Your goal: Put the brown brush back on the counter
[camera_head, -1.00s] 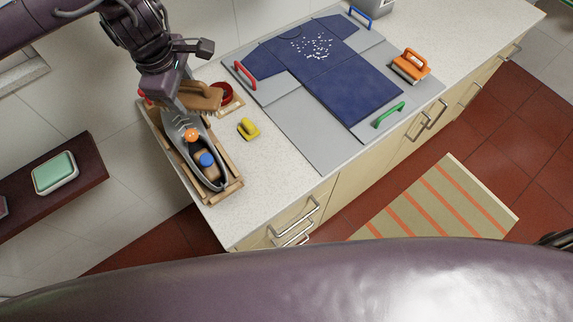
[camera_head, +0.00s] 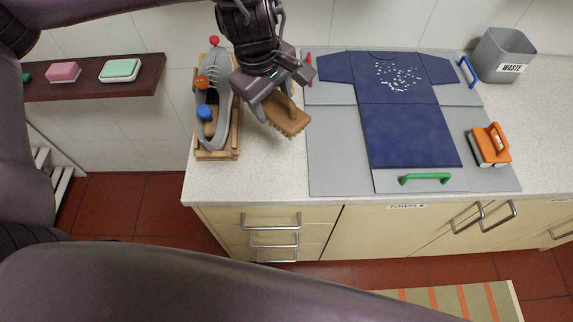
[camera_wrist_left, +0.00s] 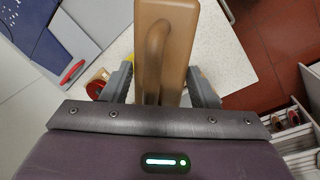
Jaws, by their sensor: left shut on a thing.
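The brown brush (camera_head: 290,120) has a wooden back with a handle and bristles facing down. My left gripper (camera_head: 283,97) is shut on it, over the counter (camera_head: 262,175) between the grey shoe and the grey board. I cannot tell whether the bristles touch the counter. My right gripper is not in view.
A grey shoe (camera_head: 213,120) with orange and blue knobs stands on a wooden rack (camera_head: 217,155) to the left. A blue shirt (camera_head: 410,135) lies on the grey board (camera_head: 335,165) to the right. The counter front between them is clear.

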